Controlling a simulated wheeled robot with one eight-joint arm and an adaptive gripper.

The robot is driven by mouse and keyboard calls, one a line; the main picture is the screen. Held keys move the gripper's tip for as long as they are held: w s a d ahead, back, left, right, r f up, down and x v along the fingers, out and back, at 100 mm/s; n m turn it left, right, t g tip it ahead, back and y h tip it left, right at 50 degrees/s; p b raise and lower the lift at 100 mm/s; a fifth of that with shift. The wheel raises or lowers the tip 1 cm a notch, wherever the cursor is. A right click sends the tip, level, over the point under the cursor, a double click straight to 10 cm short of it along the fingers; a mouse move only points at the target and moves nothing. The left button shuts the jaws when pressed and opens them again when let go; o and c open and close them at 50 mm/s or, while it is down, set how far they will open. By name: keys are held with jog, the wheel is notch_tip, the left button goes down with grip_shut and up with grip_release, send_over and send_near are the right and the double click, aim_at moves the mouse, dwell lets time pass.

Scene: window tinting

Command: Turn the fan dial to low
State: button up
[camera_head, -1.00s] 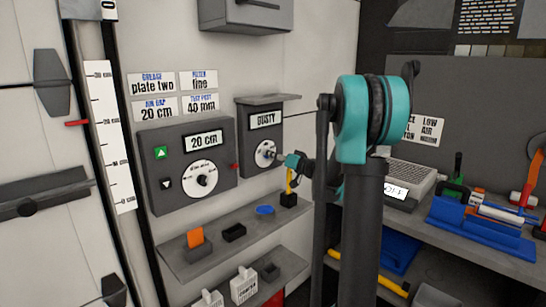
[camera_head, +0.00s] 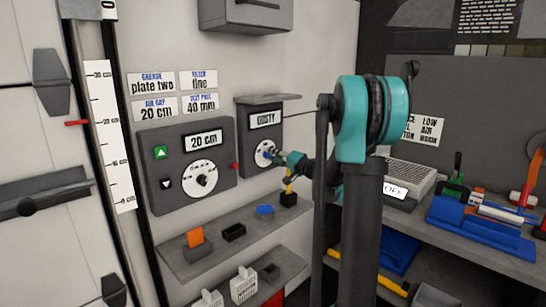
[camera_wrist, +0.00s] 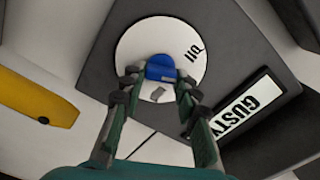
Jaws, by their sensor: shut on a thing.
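The fan dial is a white disc (camera_wrist: 137,45) with a blue knob (camera_wrist: 160,68) at its middle and dark marks on its face. It is on a dark wall box whose display reads GUSTY (camera_wrist: 246,104). In the head view the dial (camera_head: 261,147) is on the right-hand box, partly behind my gripper (camera_head: 272,155). My gripper (camera_wrist: 157,85) is shut on the blue knob, one finger on each side of it. Which mark the knob points at cannot be told.
A second box (camera_head: 158,149) with a larger dial (camera_head: 201,180) and a 20 cm display stands left of it. Below are shelves (camera_head: 205,253) with small holders and a blue disc (camera_head: 265,210). A workbench (camera_head: 480,240) with tools is at right.

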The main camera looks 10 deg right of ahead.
jog(key=shift+f+m, duration=0.1)
jog(key=shift+m, duration=2.2)
jog(key=o, duration=1.2)
jog(key=shift+c, duration=0.2)
jog(key=v, duration=1.2)
